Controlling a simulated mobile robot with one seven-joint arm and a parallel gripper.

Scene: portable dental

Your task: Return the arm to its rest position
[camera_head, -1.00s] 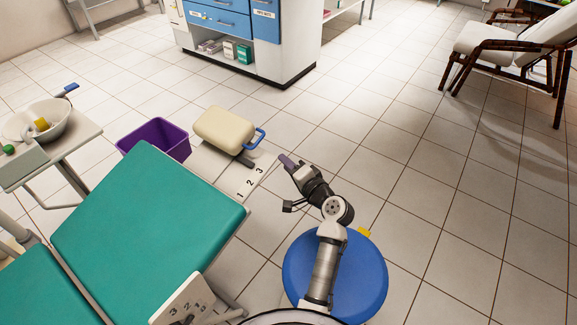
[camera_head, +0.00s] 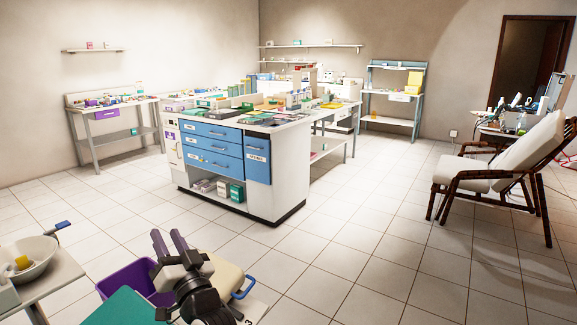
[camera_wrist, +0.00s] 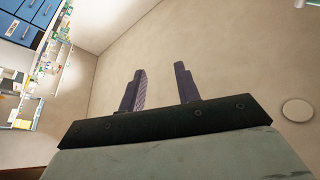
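My gripper (camera_head: 170,243) shows at the lower left of the head view, raised with its fingers pointing up. Its two purple-grey fingers stand apart with nothing between them. In the wrist view the gripper (camera_wrist: 160,90) also shows a clear gap between the fingers, with bare wall behind. Most of my arm below the wrist is out of the head view.
A purple bin (camera_head: 125,280), a cream case (camera_head: 225,287) with a blue handle and a green chair pad (camera_head: 118,308) lie close around my gripper. A basin (camera_head: 30,262) stands at left. A blue-drawered cabinet (camera_head: 215,150) stands ahead. Open tiled floor lies right.

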